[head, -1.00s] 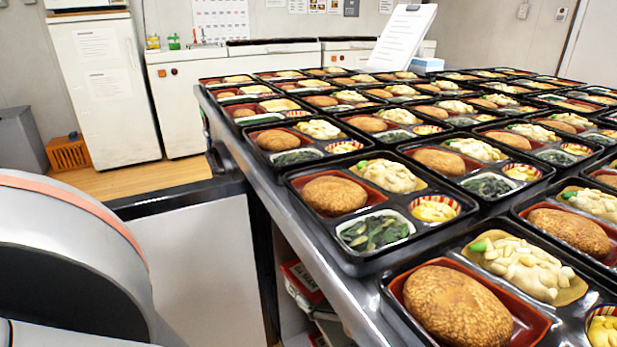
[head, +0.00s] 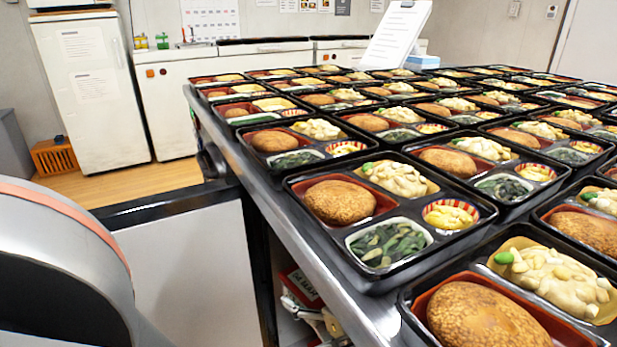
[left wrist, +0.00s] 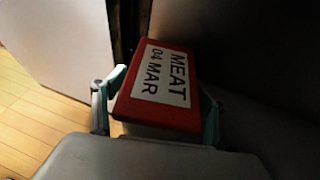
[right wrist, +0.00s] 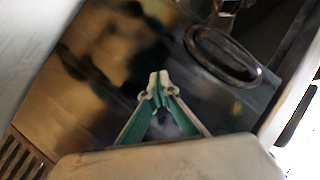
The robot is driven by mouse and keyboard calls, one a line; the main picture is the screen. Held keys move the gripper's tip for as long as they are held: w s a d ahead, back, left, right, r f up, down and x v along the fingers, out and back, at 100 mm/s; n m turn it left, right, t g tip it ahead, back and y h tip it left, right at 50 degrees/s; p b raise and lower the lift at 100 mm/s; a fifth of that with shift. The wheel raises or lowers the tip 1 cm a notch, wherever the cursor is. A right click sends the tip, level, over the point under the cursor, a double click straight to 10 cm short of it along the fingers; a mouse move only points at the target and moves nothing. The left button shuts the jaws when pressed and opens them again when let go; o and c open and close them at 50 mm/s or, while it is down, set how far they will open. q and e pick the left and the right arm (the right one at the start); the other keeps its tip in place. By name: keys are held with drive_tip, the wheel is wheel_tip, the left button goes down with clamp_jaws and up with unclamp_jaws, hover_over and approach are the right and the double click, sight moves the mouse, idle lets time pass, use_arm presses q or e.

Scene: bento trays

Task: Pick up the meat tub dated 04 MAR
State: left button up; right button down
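The meat tub has a red lid with a white label reading MEAT 04 MAR (left wrist: 163,73) in the left wrist view. My left gripper (left wrist: 160,98) has a finger against each side of the tub, its pads just below the lid. In the head view part of the red lid (head: 303,284) shows below the table edge, with my left gripper (head: 322,323) just in front of it. The tub's lower body is mostly hidden. My right gripper (right wrist: 157,82) is empty, its fingertips together, before a dark shiny surface.
A steel table (head: 262,192) covered with filled bento trays (head: 375,283) stands above and right of the tub. A pale panel with a dark top edge (head: 195,270) stands left of it. Freezers, a white fridge (head: 90,90) and an orange crate (head: 55,157) line the back. Wooden floor is clear there.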

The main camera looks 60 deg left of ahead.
use_arm(q)
drive_tip(key=c, duration=1)
drive_tip(key=shift+r, duration=0.1)
drive_tip(key=shift+c, duration=0.2)
